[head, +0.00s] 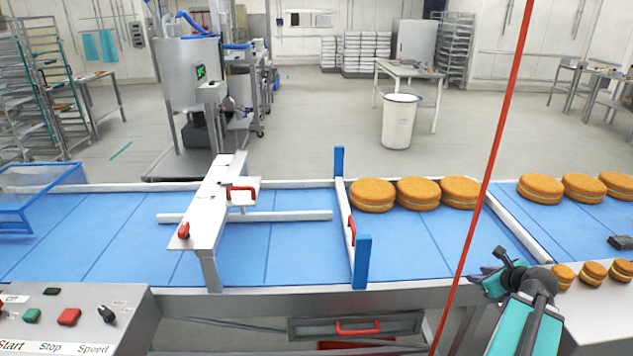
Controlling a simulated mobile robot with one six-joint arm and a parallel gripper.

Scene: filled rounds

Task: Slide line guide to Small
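The line guide is a white horizontal bar (290,216) just above the blue conveyor belt (105,245). It runs beneath a white cross bridge (212,210) that carries a red handle (240,193) and a red knob (184,231). I cannot read any size marks on the bridge. My gripper (487,278) is dark, at the end of my teal arm, at the lower right. It is over the belt's front edge, well right of the guide and apart from it. Its fingers are small and dark, so I cannot tell whether they are open.
A gate with blue posts (362,262) and a red handle (351,229) crosses the belt between guide and gripper. Large filled rounds (418,193) sit right of it. Small rounds (593,271) lie on the right ledge. A thin red pole (497,150) rises near my gripper. A control panel (75,315) is front left.

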